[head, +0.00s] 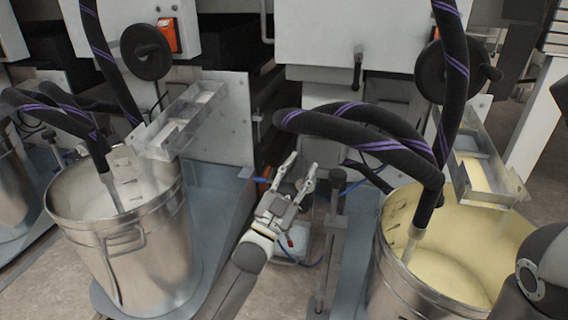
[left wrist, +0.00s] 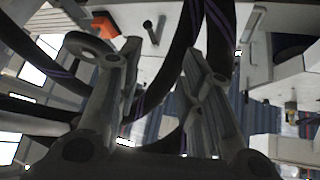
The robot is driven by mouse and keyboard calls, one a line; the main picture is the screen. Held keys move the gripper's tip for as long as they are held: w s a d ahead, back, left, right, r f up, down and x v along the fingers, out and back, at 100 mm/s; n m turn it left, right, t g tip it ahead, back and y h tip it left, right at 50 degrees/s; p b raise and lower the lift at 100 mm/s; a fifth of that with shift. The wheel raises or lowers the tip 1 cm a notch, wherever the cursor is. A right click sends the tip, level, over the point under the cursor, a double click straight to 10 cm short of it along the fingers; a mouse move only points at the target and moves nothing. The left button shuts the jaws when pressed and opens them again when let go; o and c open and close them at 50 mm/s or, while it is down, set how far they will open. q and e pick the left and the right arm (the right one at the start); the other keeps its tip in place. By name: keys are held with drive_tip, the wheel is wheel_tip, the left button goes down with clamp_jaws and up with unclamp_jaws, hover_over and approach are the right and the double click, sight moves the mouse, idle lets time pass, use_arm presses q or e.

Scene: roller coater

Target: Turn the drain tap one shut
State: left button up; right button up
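My left gripper (head: 300,172) reaches in from the bottom centre of the head view, between the two metal buckets. Its fingers are spread and nothing shows between them; the left wrist view also shows the fingers apart (left wrist: 162,50). No part can be clearly made out as drain tap one. A small orange-red part (head: 263,181) with blue hose beside it shows just left of the fingertips, partly hidden behind the gripper. A small yellow fitting (left wrist: 290,108) shows at the right of the left wrist view; I cannot tell what it is. My right gripper is not in view.
The left bucket (head: 140,262) holds whitish liquid, the right bucket (head: 388,262) yellow. Thick black hoses with purple stripes (head: 340,125) arch close behind and right of the left gripper. A grey upright post (head: 332,235) stands right of it. A white box (head: 293,246) lies below.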

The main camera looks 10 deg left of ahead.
use_arm(q)
drive_tip(key=shift+s+a+r+n+t+y, duration=0.15)
drive_tip(key=shift+a+r+n+t, duration=0.1)
drive_tip(key=shift+a+r+n, duration=0.25)
drive_tip(key=shift+w+a+r+n+t+y, duration=0.1)
drive_tip(key=shift+a+r+n+t+y, duration=0.15)
drive_tip(key=shift+r, duration=0.4)
